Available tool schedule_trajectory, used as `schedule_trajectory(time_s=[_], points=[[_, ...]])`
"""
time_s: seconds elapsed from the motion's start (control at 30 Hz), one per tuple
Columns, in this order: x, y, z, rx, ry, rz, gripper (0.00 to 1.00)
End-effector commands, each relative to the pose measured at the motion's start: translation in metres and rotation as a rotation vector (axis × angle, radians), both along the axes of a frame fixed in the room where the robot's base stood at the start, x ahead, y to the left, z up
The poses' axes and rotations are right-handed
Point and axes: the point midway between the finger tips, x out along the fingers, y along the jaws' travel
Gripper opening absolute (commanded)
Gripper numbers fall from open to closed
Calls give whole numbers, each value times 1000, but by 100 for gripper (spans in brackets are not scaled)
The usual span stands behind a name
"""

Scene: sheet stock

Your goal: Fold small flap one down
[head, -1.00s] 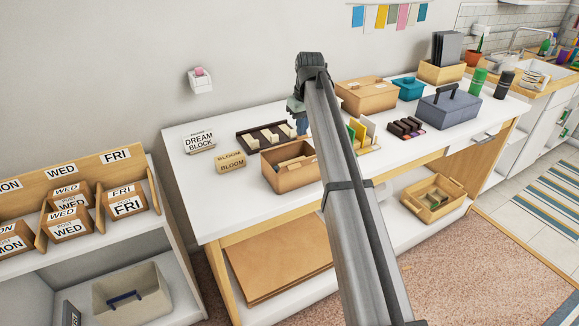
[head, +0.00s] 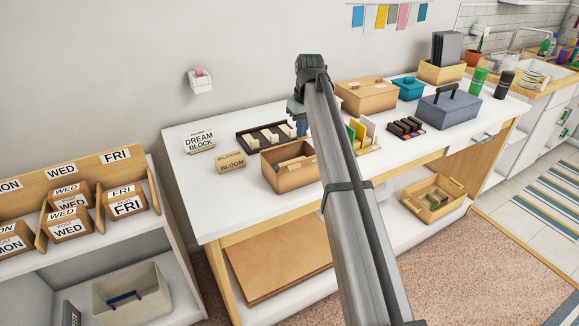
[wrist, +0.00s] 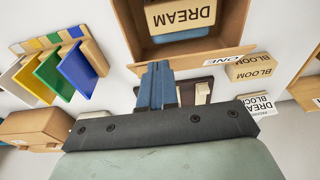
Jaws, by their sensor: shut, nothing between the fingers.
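The open cardboard box (head: 290,178) stands on the white table, left of my forearm. In the wrist view its brown wall (wrist: 122,20) surrounds a block marked DREAM (wrist: 180,14) with something blue beside it. A small flap marked ONE (wrist: 222,55) sticks outward along the box's near edge in that view. My gripper (wrist: 155,68) is shut and empty, its blue fingertips overlapping the flap's edge in the picture; whether they touch it I cannot tell. In the head view my gripper (head: 302,129) is just behind the box, its tips partly hidden by my arm.
A dark tray with cream pieces (head: 265,137) lies behind the box. BLOOM (head: 231,162) and DREAM BLOCK (head: 200,142) packs stand to its left. Coloured cards in a rack (wrist: 62,68) stand on its other side. The table's front left is clear.

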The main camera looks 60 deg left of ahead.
Motion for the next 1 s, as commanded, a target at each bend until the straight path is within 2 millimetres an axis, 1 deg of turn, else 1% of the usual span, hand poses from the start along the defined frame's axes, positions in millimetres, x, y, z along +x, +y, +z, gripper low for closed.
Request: schedule_trajectory(time_s=[1.0], points=[[0, 0, -21, -1, 0, 0, 0]])
